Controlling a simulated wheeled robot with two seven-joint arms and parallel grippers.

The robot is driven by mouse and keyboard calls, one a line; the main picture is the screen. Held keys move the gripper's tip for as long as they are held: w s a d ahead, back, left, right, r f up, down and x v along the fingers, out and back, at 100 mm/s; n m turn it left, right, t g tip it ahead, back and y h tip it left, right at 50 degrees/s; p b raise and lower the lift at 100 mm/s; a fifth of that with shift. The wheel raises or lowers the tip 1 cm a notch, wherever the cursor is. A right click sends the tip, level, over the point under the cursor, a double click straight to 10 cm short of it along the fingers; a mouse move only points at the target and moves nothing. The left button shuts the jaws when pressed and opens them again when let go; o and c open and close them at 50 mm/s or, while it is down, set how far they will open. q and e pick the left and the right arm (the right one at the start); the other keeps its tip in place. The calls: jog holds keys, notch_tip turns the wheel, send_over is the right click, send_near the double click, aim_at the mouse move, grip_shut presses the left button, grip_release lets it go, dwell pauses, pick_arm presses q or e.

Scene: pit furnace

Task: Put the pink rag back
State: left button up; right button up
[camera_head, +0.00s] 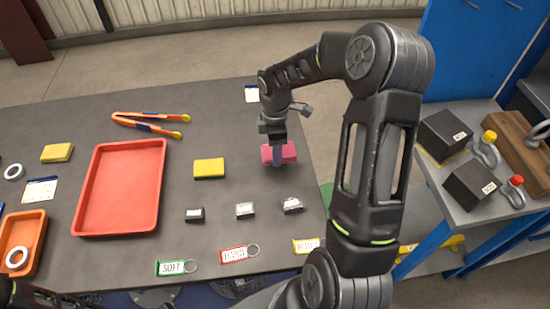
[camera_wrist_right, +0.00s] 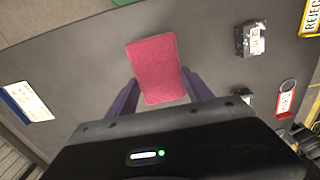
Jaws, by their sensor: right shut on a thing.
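The pink rag (camera_head: 287,153) is a small flat block-like pad near the right side of the dark table. My right gripper (camera_head: 277,156) points down over it and is shut on it. In the right wrist view the pink rag (camera_wrist_right: 156,70) lies between the two purple fingers of my right gripper (camera_wrist_right: 157,92). Whether the rag touches the table is hard to tell. My left gripper is not in view; only a bit of dark arm shows at the lower left of the head view.
Two yellow pads (camera_head: 209,168) (camera_head: 57,152) lie on the table (camera_head: 130,260). A red tray (camera_head: 82,205) is at left, with orange tongs (camera_head: 150,122) behind it. Several small blocks (camera_head: 245,210) and tags (camera_head: 239,254) lie in front. A side shelf (camera_head: 450,190) holds dark weights.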

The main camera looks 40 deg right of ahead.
jog(key=shift+r, duration=0.1)
jog(key=shift+f+b, duration=1.3)
jog(key=shift+f, duration=0.6)
jog(key=shift+f, duration=0.2)
jog(key=o, duration=1.3)
jog(key=shift+r, duration=0.2)
notch_tip(320, 180, up, 6)
jog(key=p, duration=0.4)
jog(key=shift+r+p, duration=0.25)
jog(key=shift+p, duration=0.1)
jog(key=shift+r+b, duration=0.3)
jog(key=shift+r, duration=2.5)
